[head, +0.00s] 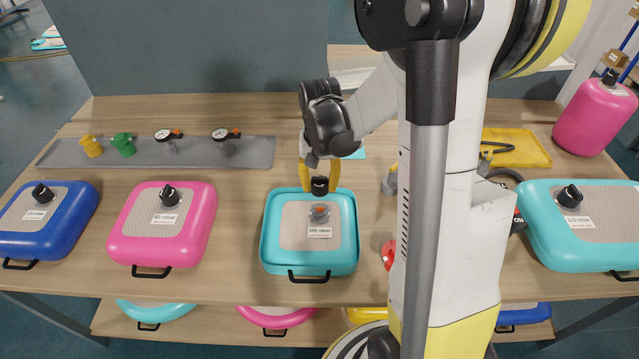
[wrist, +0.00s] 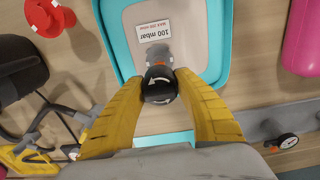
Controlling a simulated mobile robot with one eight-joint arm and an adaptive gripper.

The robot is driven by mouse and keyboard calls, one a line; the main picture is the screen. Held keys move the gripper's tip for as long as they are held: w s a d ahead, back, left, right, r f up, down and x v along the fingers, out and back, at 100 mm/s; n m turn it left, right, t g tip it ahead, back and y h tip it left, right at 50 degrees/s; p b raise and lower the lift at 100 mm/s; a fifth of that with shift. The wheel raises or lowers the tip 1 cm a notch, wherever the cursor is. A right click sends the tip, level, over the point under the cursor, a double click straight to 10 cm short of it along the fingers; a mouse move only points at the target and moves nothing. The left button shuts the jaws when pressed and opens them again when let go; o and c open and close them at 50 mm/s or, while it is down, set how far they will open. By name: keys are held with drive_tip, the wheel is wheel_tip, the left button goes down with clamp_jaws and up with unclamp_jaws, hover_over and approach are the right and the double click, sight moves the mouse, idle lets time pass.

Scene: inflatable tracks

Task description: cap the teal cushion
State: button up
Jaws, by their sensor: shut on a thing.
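The teal cushion (head: 270,235) in the middle of the table has a grey top panel, a bare grey valve (head: 320,212) and a white label. In the wrist view the teal cushion (wrist: 219,45) has a label reading 100 mbar. My gripper (head: 320,180) has yellow fingers shut on a black cap (head: 320,187). The cap also shows between the fingertips in the wrist view (wrist: 159,84), overlapping part of the grey valve (wrist: 158,55). In the head view the cap appears behind the valve, apart from it. I cannot tell its exact height.
A pink cushion (head: 130,225) and a blue cushion (head: 70,220) lie left, both black-capped. Another capped teal cushion (head: 570,247) lies right. A grey mat (head: 80,155) holds gauges and fittings. A red part (head: 388,255) lies right of the middle cushion. More cushions lie on a lower shelf.

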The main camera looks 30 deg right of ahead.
sight(320, 208)
drive_tip(key=shift+f+b, duration=2.55)
drive_tip(key=shift+f, duration=0.4)
drive_tip(key=shift+f+b, duration=2)
drive_tip(key=shift+f, duration=0.05)
drive_tip(key=n, duration=0.5)
drive_tip(key=shift+n, duration=0.3)
drive_tip(key=shift+d+n+b, duration=0.1)
drive_tip(key=shift+n+b, duration=0.2)
drive_tip(key=shift+n, duration=0.3)
drive_tip(key=n, duration=0.3)
drive_tip(key=shift+n, duration=0.3)
